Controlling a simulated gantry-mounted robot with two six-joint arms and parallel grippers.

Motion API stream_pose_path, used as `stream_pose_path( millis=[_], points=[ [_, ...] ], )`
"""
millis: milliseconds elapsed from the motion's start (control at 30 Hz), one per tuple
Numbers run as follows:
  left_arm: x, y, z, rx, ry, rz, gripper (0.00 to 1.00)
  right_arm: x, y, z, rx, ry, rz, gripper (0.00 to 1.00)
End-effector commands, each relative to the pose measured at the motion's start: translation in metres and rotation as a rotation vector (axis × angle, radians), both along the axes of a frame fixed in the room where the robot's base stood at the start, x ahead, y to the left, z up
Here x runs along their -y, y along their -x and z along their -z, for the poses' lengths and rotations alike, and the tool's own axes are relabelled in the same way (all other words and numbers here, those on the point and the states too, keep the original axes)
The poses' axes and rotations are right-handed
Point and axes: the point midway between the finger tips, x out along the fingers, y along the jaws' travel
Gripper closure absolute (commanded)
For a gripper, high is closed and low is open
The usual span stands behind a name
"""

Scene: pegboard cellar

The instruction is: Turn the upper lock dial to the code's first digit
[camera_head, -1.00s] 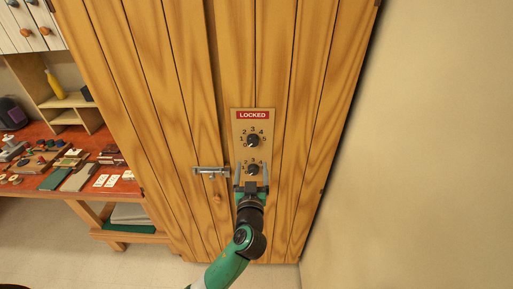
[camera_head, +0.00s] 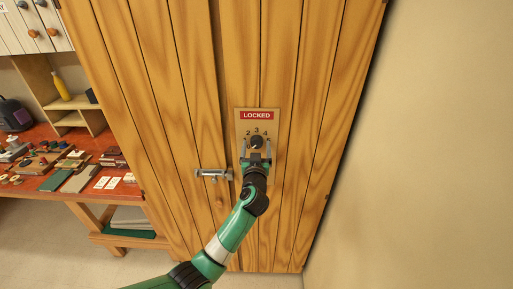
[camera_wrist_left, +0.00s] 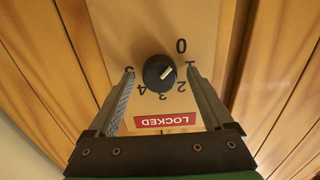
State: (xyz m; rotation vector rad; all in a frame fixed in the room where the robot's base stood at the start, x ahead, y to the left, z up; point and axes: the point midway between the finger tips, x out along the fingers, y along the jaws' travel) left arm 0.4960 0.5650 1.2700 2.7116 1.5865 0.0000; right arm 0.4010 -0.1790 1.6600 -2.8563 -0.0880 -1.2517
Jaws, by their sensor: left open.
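The upper lock dial (camera_head: 257,141) is a round black knob on a tan plate (camera_head: 243,124) under a red LOCKED sign (camera_head: 257,115). In the left wrist view the dial (camera_wrist_left: 155,79) shows upside down, ringed by digits 0 to 5. Its white pointer mark aims to the picture's upper right, towards 0 and 1; I cannot tell exactly which. My left gripper (camera_head: 257,146) is open, with one finger on each side of the dial; it also shows in the left wrist view (camera_wrist_left: 159,71). Contact is not visible. The lower dial is hidden behind my left arm.
A metal latch (camera_head: 212,174) sits on the wooden door (camera_head: 180,120) left of the plate. A red-topped workbench (camera_head: 88,187) with small items and white cards (camera_head: 108,182) stands at left. A bare wall (camera_head: 445,140) is at right.

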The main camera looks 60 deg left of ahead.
Motion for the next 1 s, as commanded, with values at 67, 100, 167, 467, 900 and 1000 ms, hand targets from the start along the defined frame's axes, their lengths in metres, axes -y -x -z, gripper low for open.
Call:
stream_pose_path(
  millis=[67, 100, 167, 467, 900, 1000],
  points=[
    [0.0002, 0.0000, 0.0000, 0.000, 0.000, 0.000, 0.19, 0.0000, -0.0001, 0.0001, 0.000, 0.000, 0.000, 0.50],
    [0.0003, 0.0001, 0.0001, 0.000, 0.000, 0.000, 0.26, 0.0000, -0.0001, 0.0001, 0.000, 0.000, 0.000, 0.50],
    [0.0004, 0.0000, 0.0000, 0.000, 0.000, 0.000, 0.37, 0.0000, -0.0001, 0.0001, 0.000, 0.000, 0.000, 0.50],
    [0.0005, 0.0001, 0.0001, 0.000, 0.000, 0.000, 0.91, 0.0000, -0.0001, 0.0001, 0.000, 0.000, 0.000, 0.50],
    [0.0007, 0.0000, 0.0002, -0.053, -0.030, 0.000, 1.00, 0.0000, 0.0000, 0.0003, 0.000, 0.000, 0.000, 0.50],
    [0.0007, 0.0000, 0.0002, -0.097, -0.054, 0.000, 1.00, 0.0000, 0.0000, 0.0004, 0.000, 0.000, 0.000, 0.50]
  ],
)
